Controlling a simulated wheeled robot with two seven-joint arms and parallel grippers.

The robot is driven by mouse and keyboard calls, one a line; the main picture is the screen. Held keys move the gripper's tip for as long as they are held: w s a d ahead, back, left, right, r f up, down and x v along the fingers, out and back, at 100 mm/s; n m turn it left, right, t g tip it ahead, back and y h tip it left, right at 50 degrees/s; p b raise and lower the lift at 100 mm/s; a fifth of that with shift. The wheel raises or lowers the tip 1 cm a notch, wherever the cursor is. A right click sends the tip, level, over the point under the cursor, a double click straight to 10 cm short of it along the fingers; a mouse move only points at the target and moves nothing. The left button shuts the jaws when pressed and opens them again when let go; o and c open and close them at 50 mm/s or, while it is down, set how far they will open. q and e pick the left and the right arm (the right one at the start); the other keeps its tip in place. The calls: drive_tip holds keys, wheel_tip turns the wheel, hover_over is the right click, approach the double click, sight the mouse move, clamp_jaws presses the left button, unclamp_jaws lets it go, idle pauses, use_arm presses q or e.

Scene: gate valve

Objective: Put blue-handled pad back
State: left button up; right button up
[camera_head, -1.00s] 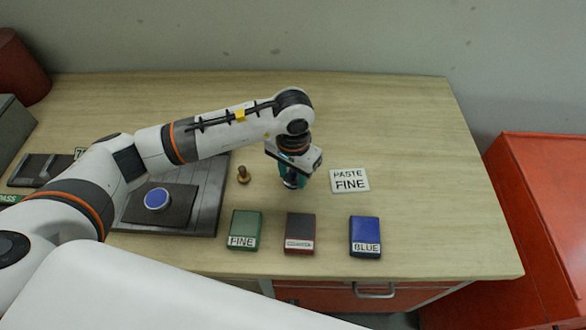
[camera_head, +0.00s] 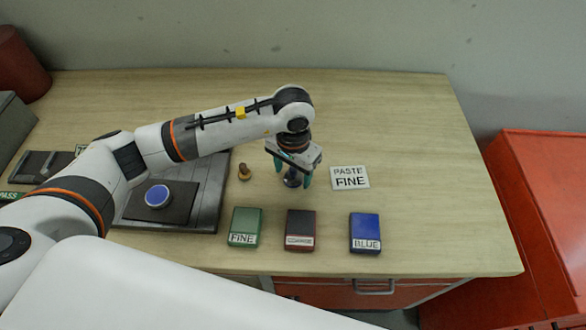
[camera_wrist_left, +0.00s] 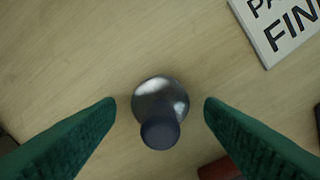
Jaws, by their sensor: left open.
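The blue-handled pad (camera_head: 292,181) stands upright on the bench top, left of the white "PASTE FINE" card (camera_head: 350,178). In the left wrist view its dark blue-grey knob (camera_wrist_left: 160,133) rises from a shiny round base. My left gripper (camera_head: 293,172) is above it, pointing down. Its teal fingers are open, one on each side of the pad, with a visible gap to each in the wrist view. A small pad with a tan wooden handle (camera_head: 244,173) stands to the left. My right gripper is not in view.
Green "FINE" (camera_head: 246,226), dark red (camera_head: 301,228) and blue "BLUE" (camera_head: 365,232) blocks lie along the front. A grey plate (camera_head: 207,210) at left bears a dark pad with a blue-topped disc (camera_head: 158,196). The bench's right side is clear.

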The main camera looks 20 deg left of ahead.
use_arm(q)
wheel_tip(320, 180, up, 11)
drive_tip(key=b, duration=0.4)
drive_tip(key=shift+r, duration=0.45)
